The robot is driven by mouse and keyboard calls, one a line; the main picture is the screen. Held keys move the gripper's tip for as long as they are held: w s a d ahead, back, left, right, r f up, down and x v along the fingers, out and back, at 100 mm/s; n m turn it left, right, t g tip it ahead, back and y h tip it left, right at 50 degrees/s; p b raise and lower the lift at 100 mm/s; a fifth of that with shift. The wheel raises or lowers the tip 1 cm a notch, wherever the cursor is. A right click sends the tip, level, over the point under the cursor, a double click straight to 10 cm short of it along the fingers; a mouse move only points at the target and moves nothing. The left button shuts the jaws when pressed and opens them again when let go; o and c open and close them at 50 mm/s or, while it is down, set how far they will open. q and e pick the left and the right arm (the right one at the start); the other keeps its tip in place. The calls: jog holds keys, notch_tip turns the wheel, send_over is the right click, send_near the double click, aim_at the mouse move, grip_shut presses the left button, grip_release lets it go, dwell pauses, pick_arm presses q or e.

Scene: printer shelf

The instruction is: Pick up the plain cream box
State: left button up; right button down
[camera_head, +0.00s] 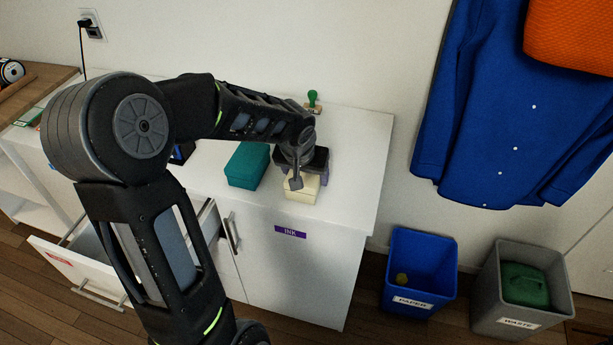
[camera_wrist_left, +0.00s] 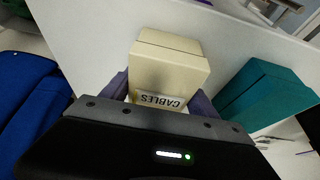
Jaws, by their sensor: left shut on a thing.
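A cream box (camera_head: 302,193) is near the front edge of the white cabinet top, under my left gripper (camera_head: 304,180). In the left wrist view the same cream box (camera_wrist_left: 170,65) has a pale label reading "CABLES" on its near face, so it does not look plain there. The fingers of my left gripper are on either side of the box and shut on it. In the head view my gripper hides the back part of the box. I cannot tell whether the box is resting on the top or just off it. My right gripper is not in view.
A teal box (camera_head: 247,166) stands just left of the cream box. A green-handled stamp (camera_head: 313,100) is behind. An open drawer (camera_head: 90,265) juts out at left. A blue "PAPER" bin (camera_head: 421,262) and a grey "WASTE" bin (camera_head: 508,317) stand right. The cabinet top's right end is clear.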

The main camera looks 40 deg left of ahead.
pick_arm(q)
jog(key=c, duration=0.6)
notch_tip(320, 180, up, 10)
jog(key=shift+r+p, duration=0.25)
jog(key=shift+p, duration=0.35)
dwell(0.4)
